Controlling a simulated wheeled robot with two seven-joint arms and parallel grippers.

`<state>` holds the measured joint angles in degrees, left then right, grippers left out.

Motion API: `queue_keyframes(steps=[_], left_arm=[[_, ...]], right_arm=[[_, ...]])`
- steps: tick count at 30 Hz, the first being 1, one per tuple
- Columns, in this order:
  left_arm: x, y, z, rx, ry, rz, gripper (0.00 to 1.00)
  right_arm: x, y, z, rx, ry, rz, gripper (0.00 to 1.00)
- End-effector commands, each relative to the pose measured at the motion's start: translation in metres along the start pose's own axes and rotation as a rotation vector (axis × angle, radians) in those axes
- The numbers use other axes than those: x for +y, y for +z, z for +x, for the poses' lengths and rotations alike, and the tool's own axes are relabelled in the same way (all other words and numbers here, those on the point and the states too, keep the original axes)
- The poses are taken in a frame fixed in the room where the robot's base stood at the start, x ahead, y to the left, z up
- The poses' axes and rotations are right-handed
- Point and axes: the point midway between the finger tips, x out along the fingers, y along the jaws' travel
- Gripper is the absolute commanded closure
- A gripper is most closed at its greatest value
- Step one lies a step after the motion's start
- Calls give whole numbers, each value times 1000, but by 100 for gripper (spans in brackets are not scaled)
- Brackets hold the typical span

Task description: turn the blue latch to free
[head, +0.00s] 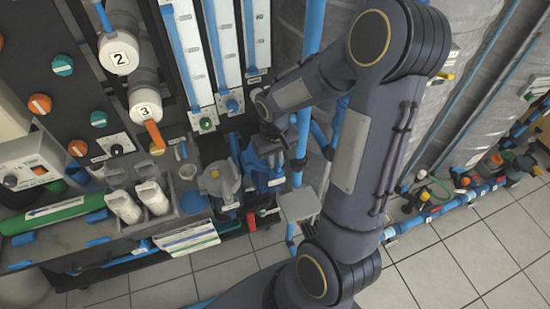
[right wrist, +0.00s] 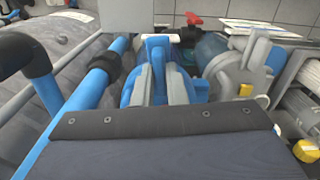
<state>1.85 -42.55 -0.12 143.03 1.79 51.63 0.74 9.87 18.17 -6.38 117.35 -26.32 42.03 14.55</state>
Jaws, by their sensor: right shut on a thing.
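My right gripper (head: 272,158) reaches down at the front of the rack. In the right wrist view its two grey fingers (right wrist: 158,88) stand on either side of a blue upright piece, which looks like the blue latch (right wrist: 157,60), and are closed on it. In the head view the blue parts around the latch (head: 263,182) are partly hidden by my gripper and wrist, so the latch's angle cannot be told. My left gripper is in neither view.
White bottles (head: 152,197) stand farther left. A red handle (right wrist: 193,19) shows beyond the latch.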

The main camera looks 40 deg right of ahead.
Motion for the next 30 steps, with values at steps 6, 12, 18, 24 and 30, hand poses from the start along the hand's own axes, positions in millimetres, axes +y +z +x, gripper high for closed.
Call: queue_keyframes(steps=[6, 12, 18, 24, 30], left_arm=[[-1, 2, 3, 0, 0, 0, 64], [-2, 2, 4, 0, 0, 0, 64], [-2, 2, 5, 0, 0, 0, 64], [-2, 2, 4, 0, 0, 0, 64], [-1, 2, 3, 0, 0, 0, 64]], right_arm=[[0, 0, 0, 1, 0, -175, 100], [1, 0, 0, 1, 1, -364, 100], [0, 0, -1, 1, 1, -555, 100], [1, 0, -1, 0, 1, -744, 100], [0, 0, -1, 1, 1, -935, 100]])
